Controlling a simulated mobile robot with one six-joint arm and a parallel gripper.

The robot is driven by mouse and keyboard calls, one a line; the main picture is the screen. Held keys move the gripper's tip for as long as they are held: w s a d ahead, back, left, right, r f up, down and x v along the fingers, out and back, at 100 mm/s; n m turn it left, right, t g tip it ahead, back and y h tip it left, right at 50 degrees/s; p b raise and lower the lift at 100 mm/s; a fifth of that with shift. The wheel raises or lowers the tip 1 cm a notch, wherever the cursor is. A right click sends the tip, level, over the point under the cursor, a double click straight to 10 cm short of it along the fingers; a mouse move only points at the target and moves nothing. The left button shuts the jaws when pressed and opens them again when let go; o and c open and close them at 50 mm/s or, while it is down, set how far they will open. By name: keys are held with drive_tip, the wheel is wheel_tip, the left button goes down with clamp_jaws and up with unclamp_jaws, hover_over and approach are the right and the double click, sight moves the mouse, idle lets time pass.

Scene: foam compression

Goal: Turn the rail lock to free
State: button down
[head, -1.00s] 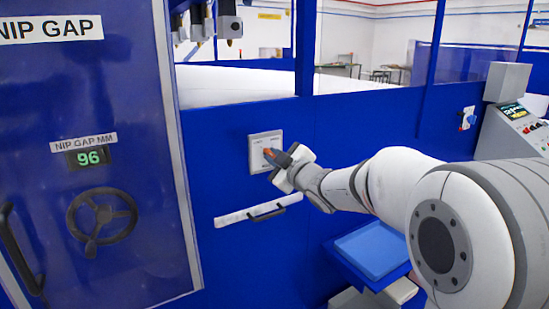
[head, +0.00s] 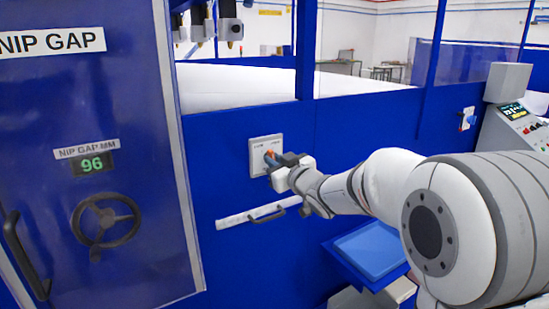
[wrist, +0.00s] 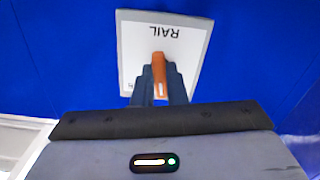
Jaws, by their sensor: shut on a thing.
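The rail lock is a pale square plate (head: 256,146) on the blue panel, with an orange knob (head: 269,154) on it. In the wrist view the plate (wrist: 185,48) shows "RAIL" upside down and slightly tilted. My gripper (wrist: 161,93) is shut on the orange knob (wrist: 159,72), with a dark finger on each side. In the head view my gripper (head: 278,160) reaches the plate from the right and hides part of the knob. The small markings on the plate are too blurred to read.
A handle (head: 265,215) on a pale strip sits just below the plate. A blue tray (head: 372,250) stands below my arm. At left is a door with a handwheel (head: 105,220) and a display (head: 92,164) reading 96. A control console (head: 518,115) is at the right.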

drive_tip(key=m+p, duration=0.4)
drive_tip(key=m, duration=0.7)
drive_tip(key=shift+f, duration=0.1)
idle(0.6)
drive_tip(key=c, duration=1.5)
unclamp_jaws()
drive_tip(key=shift+o, duration=0.2)
drive_tip(key=b+v, duration=0.1)
drive_tip(key=v, duration=0.7)
